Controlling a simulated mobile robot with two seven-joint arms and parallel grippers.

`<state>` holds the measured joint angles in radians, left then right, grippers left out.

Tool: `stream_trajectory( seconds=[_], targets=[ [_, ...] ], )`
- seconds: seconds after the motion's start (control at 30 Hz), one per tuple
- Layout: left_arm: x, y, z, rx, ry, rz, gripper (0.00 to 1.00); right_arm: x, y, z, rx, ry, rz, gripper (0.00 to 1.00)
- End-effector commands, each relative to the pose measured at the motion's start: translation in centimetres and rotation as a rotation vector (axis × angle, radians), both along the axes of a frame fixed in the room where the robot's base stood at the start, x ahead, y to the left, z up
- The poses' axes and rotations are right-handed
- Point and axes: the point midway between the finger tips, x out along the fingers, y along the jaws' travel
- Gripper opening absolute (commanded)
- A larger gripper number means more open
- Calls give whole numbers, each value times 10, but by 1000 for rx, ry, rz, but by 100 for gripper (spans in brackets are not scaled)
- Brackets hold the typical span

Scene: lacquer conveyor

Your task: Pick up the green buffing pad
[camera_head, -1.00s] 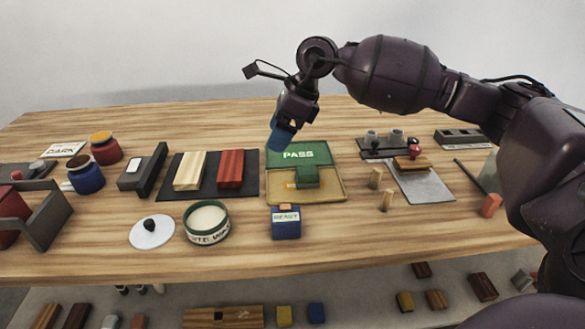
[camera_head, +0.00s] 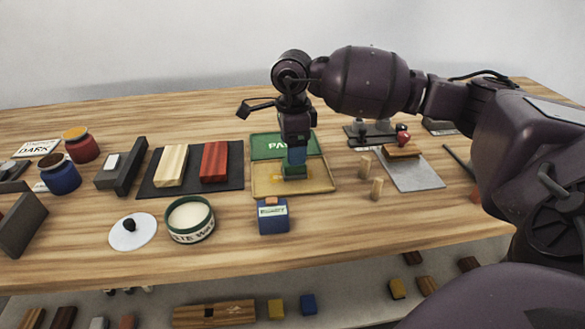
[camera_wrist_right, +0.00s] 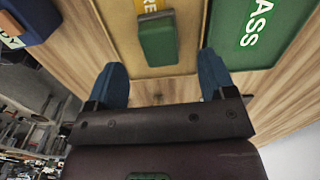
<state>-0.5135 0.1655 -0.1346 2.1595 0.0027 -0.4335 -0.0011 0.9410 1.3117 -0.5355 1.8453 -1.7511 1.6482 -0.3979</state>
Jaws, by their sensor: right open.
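The green buffing pad (camera_head: 297,173) lies on the yellow section of a board, below the green PASS section (camera_head: 265,147). In the right wrist view the pad (camera_wrist_right: 158,42) lies ahead of the fingers and between their lines. My right gripper (camera_head: 296,158) points down just over the pad and hides part of it in the head view. In the right wrist view its two blue fingertips (camera_wrist_right: 162,75) are apart with nothing between them. I cannot tell how high the fingertips are above the board. My left gripper is not in view.
A blue box (camera_head: 273,219) stands in front of the board, with a round green-rimmed tin (camera_head: 190,236) to its left. A dark mat (camera_head: 195,184) with wood blocks lies left. Small wooden pegs (camera_head: 376,190) stand right of the yellow section.

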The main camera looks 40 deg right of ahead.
Motion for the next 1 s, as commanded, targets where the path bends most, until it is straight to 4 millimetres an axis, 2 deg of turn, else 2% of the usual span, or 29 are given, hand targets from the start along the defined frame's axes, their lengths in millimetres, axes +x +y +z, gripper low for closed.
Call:
stream_trajectory(
  seconds=[0.17,0.4,0.7,1.0],
  targets=[
    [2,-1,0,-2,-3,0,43,-1,-1,-14,1,2,0,77],
    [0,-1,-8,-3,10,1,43,-2,-2,-47,2,4,0,77],
    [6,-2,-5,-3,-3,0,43,-1,-2,-50,1,-3,0,77],
    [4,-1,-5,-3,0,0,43,-1,-2,-50,1,-3,0,31]
  ],
)
